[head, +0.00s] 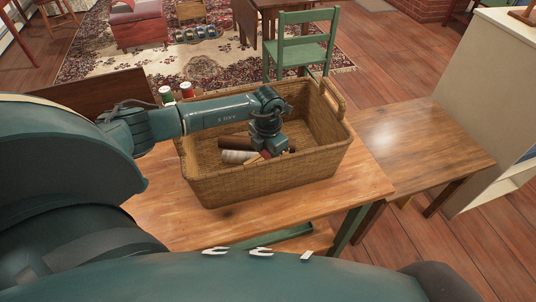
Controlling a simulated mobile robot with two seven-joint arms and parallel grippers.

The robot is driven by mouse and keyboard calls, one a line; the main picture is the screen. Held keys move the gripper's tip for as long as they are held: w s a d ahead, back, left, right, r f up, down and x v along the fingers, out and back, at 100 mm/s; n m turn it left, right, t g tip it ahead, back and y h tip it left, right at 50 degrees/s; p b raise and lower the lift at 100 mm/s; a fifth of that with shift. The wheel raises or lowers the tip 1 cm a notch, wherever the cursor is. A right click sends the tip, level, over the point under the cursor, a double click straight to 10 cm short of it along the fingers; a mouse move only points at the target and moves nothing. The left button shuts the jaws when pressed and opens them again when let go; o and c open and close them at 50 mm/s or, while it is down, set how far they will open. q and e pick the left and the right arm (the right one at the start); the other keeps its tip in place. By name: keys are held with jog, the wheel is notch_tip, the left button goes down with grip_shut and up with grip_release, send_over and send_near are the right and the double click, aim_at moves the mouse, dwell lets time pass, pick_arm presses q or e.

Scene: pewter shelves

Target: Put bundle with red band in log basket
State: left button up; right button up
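The log basket (240,188) is a large woven wicker basket with handles, standing on a wooden table. My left arm reaches over its left rim, and my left gripper (268,153) points down inside it. Just below the gripper is a small patch of red with pale wood ends (254,159), perhaps the bundle with the red band; the gripper hides most of it. The fingers are too small and covered to show whether they are open or shut. My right gripper is not in view.
A dark brown log (234,142) and a pale whitish roll (237,157) lie in the basket. Red and green spools (176,93) stand behind it. A green chair (302,45) is beyond, and a lower wooden table (425,140) adjoins at right, its top clear.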

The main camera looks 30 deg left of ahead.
pick_arm(q)
jog(key=shift+f, duration=0.35)
jog(key=o, duration=1)
jog(key=shift+r+p, duration=0.3)
jog(key=shift+r, duration=0.25)
notch_tip(320, 180, up, 12)
jog(key=shift+r+b, duration=0.1)
jog(key=shift+b, duration=0.7)
